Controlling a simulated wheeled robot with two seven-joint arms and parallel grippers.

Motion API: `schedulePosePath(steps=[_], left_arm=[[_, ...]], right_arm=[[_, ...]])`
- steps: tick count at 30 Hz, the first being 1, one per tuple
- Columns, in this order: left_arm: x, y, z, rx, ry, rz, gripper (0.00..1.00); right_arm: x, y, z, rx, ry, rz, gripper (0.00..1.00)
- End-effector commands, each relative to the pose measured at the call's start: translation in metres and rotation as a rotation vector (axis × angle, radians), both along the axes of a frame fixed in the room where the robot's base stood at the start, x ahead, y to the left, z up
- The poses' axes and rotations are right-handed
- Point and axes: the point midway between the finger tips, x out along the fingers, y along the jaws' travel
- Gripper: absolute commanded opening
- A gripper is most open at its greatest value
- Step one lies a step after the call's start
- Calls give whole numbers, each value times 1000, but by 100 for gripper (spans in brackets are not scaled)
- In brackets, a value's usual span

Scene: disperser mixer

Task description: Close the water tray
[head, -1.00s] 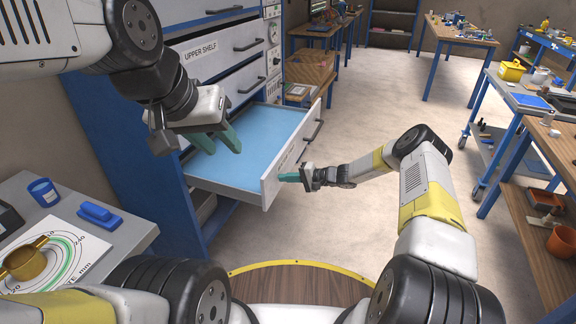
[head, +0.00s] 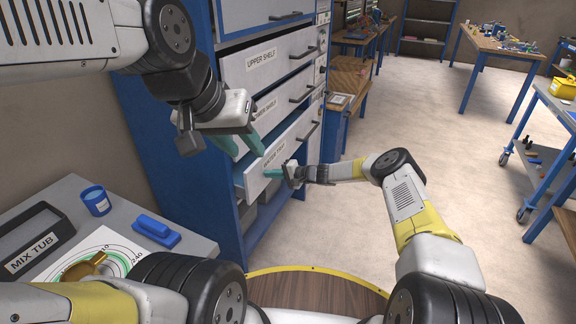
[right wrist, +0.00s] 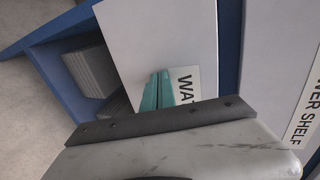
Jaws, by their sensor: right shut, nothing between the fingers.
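The water tray (head: 288,152) is a pale drawer with a labelled front and a dark handle, low in the blue cabinet. It stands out only a little, with a strip of blue inside (head: 239,167) showing behind its front. My right gripper (head: 272,173) is shut and empty, its teal fingertips at the lower near part of the tray front. In the right wrist view the shut fingers (right wrist: 158,92) are against or just before the front, beside the "WAT" lettering. My left gripper (head: 242,146) is open and empty, above the tray's near side and close to the drawer fronts.
The upper shelf drawer (head: 265,62) and another drawer sit above the tray, both with handles. A grey bench (head: 190,245) at lower left holds a mix tub (head: 38,240), a blue cup (head: 96,200) and a blue block (head: 157,230).

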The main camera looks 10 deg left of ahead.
Motion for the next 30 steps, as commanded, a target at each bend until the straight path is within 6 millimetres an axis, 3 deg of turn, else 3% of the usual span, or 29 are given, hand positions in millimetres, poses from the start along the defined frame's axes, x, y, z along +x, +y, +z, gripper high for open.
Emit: schedulePosePath(steps=[3,10,25,30], left_arm=[[0,0,0,0,0,0,36],[0,0,0,0,0,0,36],[0,0,0,0,0,0,36],[0,0,0,0,0,0,36]], right_arm=[[1,18,0,-2,-2,1,0],[3,36,0,-1,-1,-1,0],[4,41,2,1,-1,-4,0],[6,32,3,2,-2,-4,0]])
